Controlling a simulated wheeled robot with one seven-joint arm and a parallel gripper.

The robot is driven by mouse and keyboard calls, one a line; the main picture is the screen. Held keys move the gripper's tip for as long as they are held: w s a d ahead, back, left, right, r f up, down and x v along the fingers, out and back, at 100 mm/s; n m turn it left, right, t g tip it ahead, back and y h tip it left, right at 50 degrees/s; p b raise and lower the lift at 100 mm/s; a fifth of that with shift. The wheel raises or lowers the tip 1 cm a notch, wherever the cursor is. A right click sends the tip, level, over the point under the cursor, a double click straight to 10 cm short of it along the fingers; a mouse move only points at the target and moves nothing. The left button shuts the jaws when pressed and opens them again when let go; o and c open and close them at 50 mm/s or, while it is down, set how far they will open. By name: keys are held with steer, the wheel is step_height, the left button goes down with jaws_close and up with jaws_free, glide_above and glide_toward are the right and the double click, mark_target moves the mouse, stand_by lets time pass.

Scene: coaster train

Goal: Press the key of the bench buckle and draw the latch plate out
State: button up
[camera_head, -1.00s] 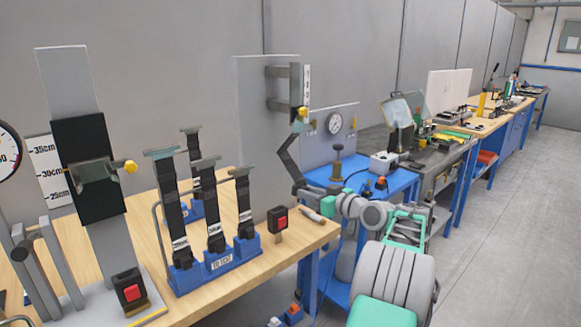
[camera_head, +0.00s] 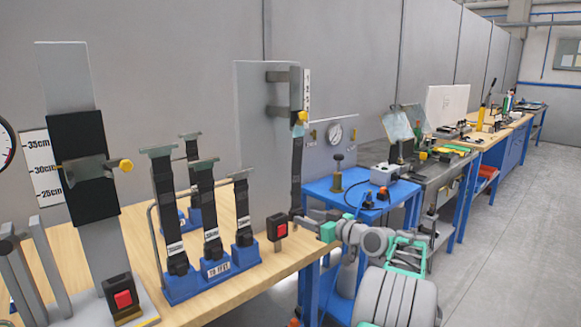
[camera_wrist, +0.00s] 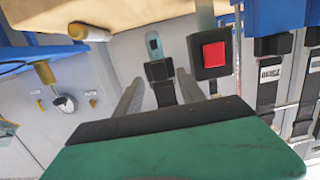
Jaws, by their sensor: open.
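The bench buckle (camera_head: 277,227) is a dark block with a red key, standing at the front edge of the wooden bench. In the wrist view the buckle (camera_wrist: 202,68) shows its red key squarely, right of my fingers. A black strap (camera_head: 296,178) hangs from the bracket on the grey panel. The wrist view shows its slotted metal latch plate (camera_wrist: 153,43), apart from the buckle. My gripper (camera_head: 302,218) is beside the buckle at the bench's right end. Its grey fingers (camera_wrist: 160,80) are open, one on each side of the strap in the wrist view; contact cannot be told.
A blue rack (camera_head: 212,272) with several upright straps stands left of the buckle. Further left is a second red-key buckle (camera_head: 122,298) on a grey stand. A blue table (camera_head: 360,190) stands behind my arm.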

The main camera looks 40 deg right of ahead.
steer(key=s+r, duration=0.1)
steer(key=s, duration=0.6)
steer(key=shift+s, duration=0.4)
steer(key=shift+d, duration=0.1)
